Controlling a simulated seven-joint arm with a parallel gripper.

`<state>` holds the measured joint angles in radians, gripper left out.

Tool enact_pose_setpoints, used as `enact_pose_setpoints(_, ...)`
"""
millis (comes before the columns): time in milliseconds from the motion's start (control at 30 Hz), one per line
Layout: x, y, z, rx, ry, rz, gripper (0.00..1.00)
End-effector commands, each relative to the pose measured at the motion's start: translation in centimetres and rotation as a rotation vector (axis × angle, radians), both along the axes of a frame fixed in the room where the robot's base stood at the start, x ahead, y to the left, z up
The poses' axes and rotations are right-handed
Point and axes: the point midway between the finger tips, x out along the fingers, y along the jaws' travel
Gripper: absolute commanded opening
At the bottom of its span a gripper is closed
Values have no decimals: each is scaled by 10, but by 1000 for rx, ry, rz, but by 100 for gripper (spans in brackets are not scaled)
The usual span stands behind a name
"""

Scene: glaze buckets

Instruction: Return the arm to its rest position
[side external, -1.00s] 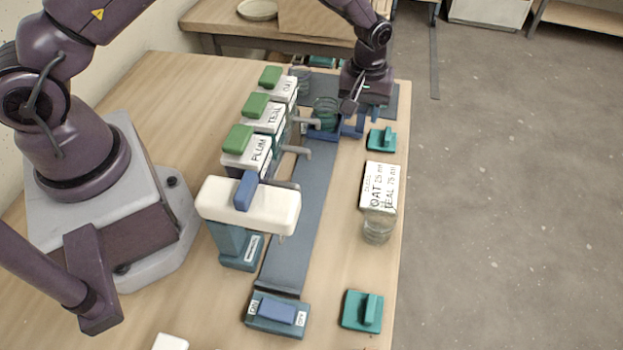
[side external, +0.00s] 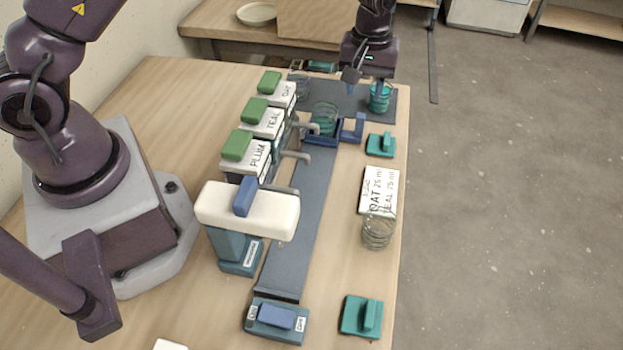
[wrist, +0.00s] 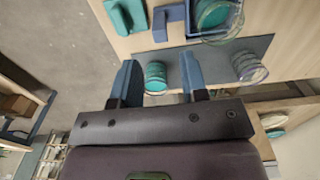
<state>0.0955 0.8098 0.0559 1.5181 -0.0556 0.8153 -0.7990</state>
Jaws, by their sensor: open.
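My gripper (side external: 364,88) is at the far end of the table, above a dark mat (side external: 345,97). Its two blue fingers are apart in the wrist view (wrist: 160,68). A glass jar with teal glaze (side external: 380,98) stands upright on the mat close to the gripper. In the wrist view this jar (wrist: 156,76) shows between the fingers, with a gap on both sides. Whether it is below the fingertips or still between them is hard to tell.
A second jar with teal content (side external: 323,118) sits in a blue carriage on the track (side external: 300,220). Dispensers with green lids (side external: 254,111) line the track's left. A label card (side external: 379,188), a clear jar (side external: 377,232) and teal blocks (side external: 361,315) stand along the right edge.

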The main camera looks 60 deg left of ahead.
Motion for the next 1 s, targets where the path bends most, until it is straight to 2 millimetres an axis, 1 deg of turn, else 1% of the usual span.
enact_pose_setpoints(100,-1,0,-1,0,6,-61,40)
enact_pose_setpoints(133,-5,1,-3,2,18,-89,40)
enact_pose_setpoints(167,-13,1,-8,2,43,-124,40)
enact_pose_setpoints(200,-26,2,-10,0,73,-179,40)
enact_pose_setpoints(233,-34,2,-3,-2,79,-219,40)
enact_pose_setpoints(467,-79,7,59,-16,55,-432,40)
enact_pose_setpoints(500,-88,8,71,-15,43,-465,40)
enact_pose_setpoints(567,-103,9,90,-14,21,-515,40)
enact_pose_setpoints(600,-114,10,102,-11,4,-548,40)
enact_pose_setpoints(667,-130,12,120,-4,-24,-596,40)
enact_pose_setpoints(700,-142,13,132,1,-44,-625,40)
enact_pose_setpoints(767,-159,15,146,11,-75,-666,40)
enact_pose_setpoints(800,-171,16,156,19,-96,-690,40)
enact_pose_setpoints(900,-200,19,175,44,-154,-742,40)
enact_pose_setpoints(1000,-227,21,189,77,-220,-779,40)
